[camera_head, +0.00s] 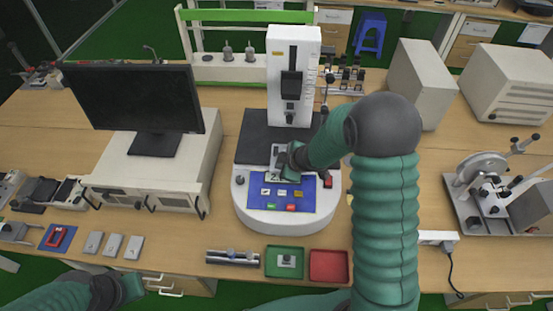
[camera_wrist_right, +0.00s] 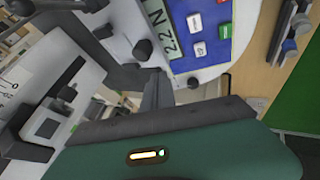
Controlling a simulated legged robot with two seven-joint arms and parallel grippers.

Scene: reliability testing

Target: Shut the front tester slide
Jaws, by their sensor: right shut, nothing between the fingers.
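The tester (camera_head: 293,70) is a white column on a rounded white base with a dark platform (camera_head: 255,140) and a blue control panel (camera_head: 300,194). My right gripper (camera_head: 281,160) is shut and empty, low over the base between the column and the panel. It hides part of the small grey slide area (camera_head: 277,150), so I cannot tell how far the slide stands open or whether I touch it.
A monitor (camera_head: 135,97) on a white box stands left of the tester. A green tray (camera_head: 285,271) and a red tray (camera_head: 329,267) lie at the front edge. White cabinets (camera_head: 421,80) and a grey machine (camera_head: 488,185) stand to the right. My right arm covers the bench right of the tester.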

